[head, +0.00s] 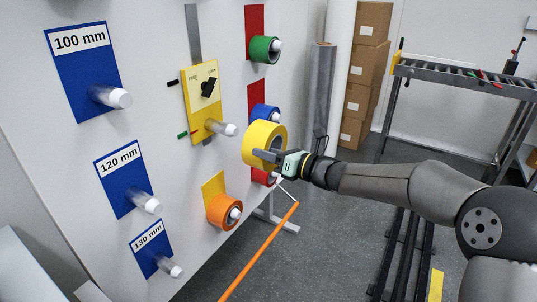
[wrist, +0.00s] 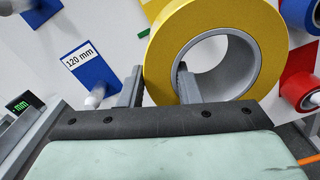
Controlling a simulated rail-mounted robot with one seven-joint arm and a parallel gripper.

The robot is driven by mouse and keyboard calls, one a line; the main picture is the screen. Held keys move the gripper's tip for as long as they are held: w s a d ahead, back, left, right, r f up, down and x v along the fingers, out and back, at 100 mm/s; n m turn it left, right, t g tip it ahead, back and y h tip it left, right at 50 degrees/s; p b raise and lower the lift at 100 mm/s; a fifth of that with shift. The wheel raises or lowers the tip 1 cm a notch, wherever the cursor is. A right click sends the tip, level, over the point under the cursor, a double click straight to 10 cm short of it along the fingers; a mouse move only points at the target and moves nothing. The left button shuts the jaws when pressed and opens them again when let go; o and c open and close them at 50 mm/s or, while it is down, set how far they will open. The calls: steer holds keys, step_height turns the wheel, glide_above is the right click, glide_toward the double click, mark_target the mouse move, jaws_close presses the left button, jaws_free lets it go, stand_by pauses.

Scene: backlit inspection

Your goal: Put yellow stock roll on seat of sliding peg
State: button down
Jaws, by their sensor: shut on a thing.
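The yellow stock roll (head: 250,143) is a wide yellow ring with a grey core, held in front of the board. My gripper (head: 268,158) is shut on its wall; in the wrist view one finger is inside the bore and the other outside the yellow roll (wrist: 164,62). The sliding peg (head: 222,129) is a clear peg with a white tip on a yellow plate (head: 200,88) with a black knob, on a vertical grey rail (head: 193,35). The peg is empty and left of the roll, apart from it. In the wrist view the roll hides the peg.
Fixed pegs labelled 100 mm (head: 119,98), 120 mm (head: 150,204) and 130 mm (head: 173,269) stick out at left, empty. Green (head: 263,50), blue (head: 264,113), red (head: 262,178) and orange (head: 220,211) rolls sit on neighbouring pegs. An orange bar (head: 260,252) slants below my gripper.

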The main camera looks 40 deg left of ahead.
mark_target(249, 145)
steer(key=shift+r+p, duration=0.35)
steer(key=shift+p, duration=0.2)
steer(key=shift+s+a+f+p, duration=0.1)
steer(key=shift+a+p, duration=0.2)
steer(key=shift+a, duration=1.15)
steer(key=shift+s+a+p, duration=0.1)
steer(key=shift+a+p, duration=0.15)
steer(key=shift+a, duration=1.15)
steer(key=a+p, duration=0.5)
steer(key=a, duration=0.5)
steer(key=shift+s+a, duration=0.15)
steer(key=shift+s, duration=0.15)
stand_by(1.0)
steer(key=c, duration=1.2)
jaws_free()
steer(key=shift+c, duration=0.2)
steer(key=shift+o, duration=1.4)
